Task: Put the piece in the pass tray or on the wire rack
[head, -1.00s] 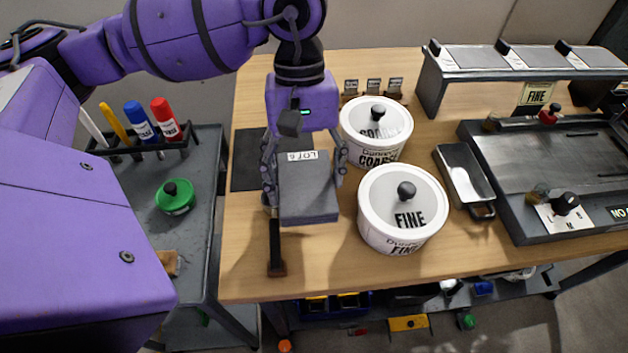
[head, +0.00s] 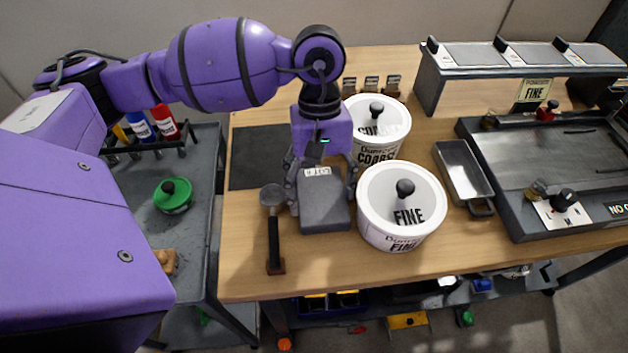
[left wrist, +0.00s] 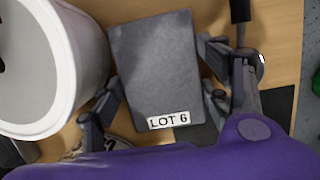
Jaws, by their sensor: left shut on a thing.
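A flat grey block with a "LOT 6" label (head: 325,212) is held between the fingers of my left gripper (head: 322,194), above the front part of the wooden table. In the left wrist view the block (left wrist: 157,70) fills the space between the two fingers (left wrist: 158,88), its label toward the palm. It is just left of the white tub marked FINE (head: 402,232). Its underside is hidden, so I cannot tell its height over the table. I cannot identify a pass tray or a wire rack. My right gripper does not show.
A round-headed tool with a black handle (head: 274,235) lies left of the block. A COARSE tub (head: 385,110) stands behind. A grey metal pan (head: 462,165) and a flat machine (head: 540,180) are to the right. A dark mat (head: 250,158) lies back left.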

